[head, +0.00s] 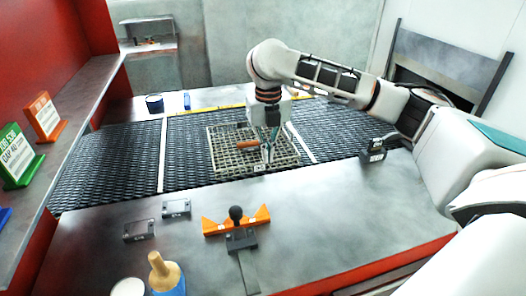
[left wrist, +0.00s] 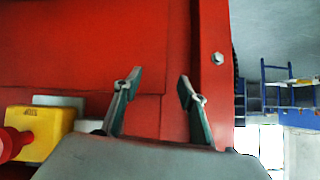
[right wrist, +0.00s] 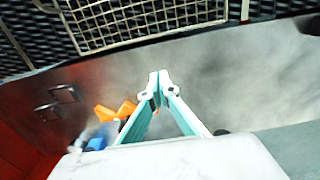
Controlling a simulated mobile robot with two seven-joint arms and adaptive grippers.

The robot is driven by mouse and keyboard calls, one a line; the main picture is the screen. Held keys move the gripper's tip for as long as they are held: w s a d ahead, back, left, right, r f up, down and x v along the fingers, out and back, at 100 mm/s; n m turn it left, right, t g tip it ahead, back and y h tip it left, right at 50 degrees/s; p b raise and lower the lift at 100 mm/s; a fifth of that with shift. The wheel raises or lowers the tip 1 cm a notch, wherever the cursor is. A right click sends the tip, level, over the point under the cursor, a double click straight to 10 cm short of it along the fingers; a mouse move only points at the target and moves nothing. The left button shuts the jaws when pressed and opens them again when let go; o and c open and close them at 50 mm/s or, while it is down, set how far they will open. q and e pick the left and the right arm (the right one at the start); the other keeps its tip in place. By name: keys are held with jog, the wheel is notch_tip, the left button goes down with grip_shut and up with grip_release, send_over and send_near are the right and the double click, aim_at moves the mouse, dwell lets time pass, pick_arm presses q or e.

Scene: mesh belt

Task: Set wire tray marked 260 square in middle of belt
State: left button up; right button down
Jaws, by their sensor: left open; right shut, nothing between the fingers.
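The wire tray (head: 224,161) is a pale square mesh tray lying on the dark mesh belt (head: 110,160), between two white cross lines. It sits nearer the right line than the left and looks slightly turned. A brown-orange handle-like piece (head: 246,145) shows on it; its marking is not readable. My right gripper (head: 267,160) is shut and empty, pointing down at the tray's near side; contact cannot be told. In the right wrist view the tray (right wrist: 150,22) is beyond the shut fingertips (right wrist: 158,84). My left gripper (left wrist: 155,82) is open and empty before a red panel.
An orange bracket with a black knob (head: 236,220) and two small dark blocks (head: 176,208) sit on the metal front ledge. A wooden-topped blue item (head: 165,272) stands at front left. Sign cards (head: 44,116) stand on the left shelf. A dark cup (head: 154,103) is behind the belt.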

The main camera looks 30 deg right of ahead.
aim_at(263, 175)
notch_tip(263, 175, down, 8)
jog(key=shift+s+f, duration=0.1)
jog(key=shift+f, duration=0.15)
jog(key=shift+w+d+r, duration=0.1)
jog(key=shift+w+d, duration=0.05)
jog(key=shift+w, duration=0.5)
jog(key=shift+w+d+r, duration=0.1)
jog(key=shift+w, duration=0.5)
jog(key=shift+w+d, duration=0.25)
jog(key=shift+w, duration=0.55)
pick_arm(q)
jog(key=shift+w+a+r, duration=0.1)
jog(key=shift+w+a, duration=0.1)
jog(key=shift+a, duration=0.1)
jog(key=shift+s+d, duration=0.15)
